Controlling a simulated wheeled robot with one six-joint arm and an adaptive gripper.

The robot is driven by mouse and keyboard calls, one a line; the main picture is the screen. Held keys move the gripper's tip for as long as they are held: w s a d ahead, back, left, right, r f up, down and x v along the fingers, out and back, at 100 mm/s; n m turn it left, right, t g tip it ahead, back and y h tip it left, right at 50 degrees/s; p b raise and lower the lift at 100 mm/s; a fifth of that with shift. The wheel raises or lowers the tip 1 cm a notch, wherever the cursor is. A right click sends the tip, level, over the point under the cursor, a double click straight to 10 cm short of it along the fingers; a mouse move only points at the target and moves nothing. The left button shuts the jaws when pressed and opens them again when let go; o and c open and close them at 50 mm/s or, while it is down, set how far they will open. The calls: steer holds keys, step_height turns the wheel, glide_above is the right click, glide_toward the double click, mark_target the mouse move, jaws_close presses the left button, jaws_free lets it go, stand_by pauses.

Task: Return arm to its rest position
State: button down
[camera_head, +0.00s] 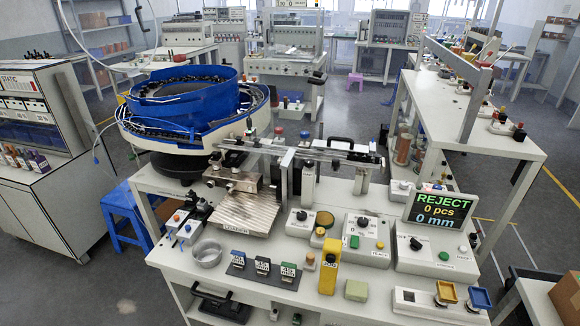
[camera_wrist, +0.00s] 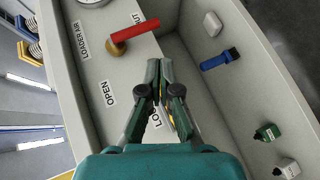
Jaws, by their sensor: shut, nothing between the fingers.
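My gripper (camera_wrist: 160,72) shows in the wrist view, its dark green fingers drawn together with nothing between them. It hangs in front of a pale panel (camera_wrist: 92,58) marked LOADER AIR and OPEN. A red valve lever (camera_wrist: 135,34) on a brass stem is just beyond and to the left of the fingertips in the picture. I cannot tell from this view whether the fingers touch the panel; the lever looks apart from them. My arm and gripper do not show in the head view.
In the wrist view, a blue cylindrical item (camera_wrist: 220,60), a white block (camera_wrist: 212,24) and a green bottle (camera_wrist: 267,132) lie right of the panel.

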steer(key=s+d+f+n+t+y, duration=0.1)
steer(key=s+d+f+n+y, duration=0.15)
steer(key=s+f+y, duration=0.35)
steer(key=s+d+f+n+t+y, duration=0.1)
steer(key=s+d+f, duration=0.3)
steer(key=s, duration=0.4)
steer(key=s+a+r+t+y, duration=0.1)
steer(key=s+r+y, duration=0.2)
steer(key=s, duration=0.4)
steer(key=s+r+m+t+y, duration=0.1)
steer(key=s+r+t, duration=0.1)
steer(key=r, duration=0.8)
steer(key=s+a+r+m+t+y, duration=0.1)
steer(key=s+r, duration=0.4)
steer(key=r, duration=0.5)
steer(key=s+a+r+m+t+y, duration=0.1)
steer(key=s+r+m+t, duration=0.2)
steer(key=r, duration=0.7)
steer(key=shift+s+a+r+t, duration=0.3)
steer(key=shift+s+t, duration=0.15)
steer(key=shift+t, duration=0.25)
